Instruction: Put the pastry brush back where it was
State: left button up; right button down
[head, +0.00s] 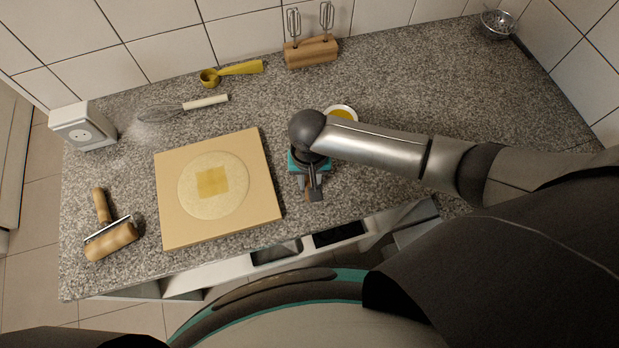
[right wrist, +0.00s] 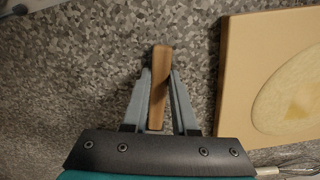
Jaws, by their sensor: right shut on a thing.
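My right gripper (head: 314,190) points down over the counter, just right of the pastry board. It also shows in the right wrist view (right wrist: 160,80), with its two fingers closed on the wooden handle of the pastry brush (right wrist: 161,58). The handle end sticks out past the fingertips. The bristles are hidden, and in the head view my gripper and wrist cover most of the brush. I cannot tell whether the brush touches the counter. A small white bowl with yellow contents (head: 343,112) stands behind my right forearm, partly hidden. My left gripper is out of view.
A board (head: 263,190) with dough and a yellow square lies left of my gripper. A rolling pin (head: 112,241), whisk (head: 190,105), yellow scoop (head: 235,70), white box (head: 82,127), beater block (head: 311,53) and strainer (head: 498,25) stand around. The back right counter is mostly clear.

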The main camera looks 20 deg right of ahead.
jog(key=shift+f, duration=0.45)
jog(key=c, duration=0.6)
grip_release()
notch_tip(320, 180, up, 15)
jog(key=shift+r+p, duration=0.15)
jog(key=shift+p, duration=0.85)
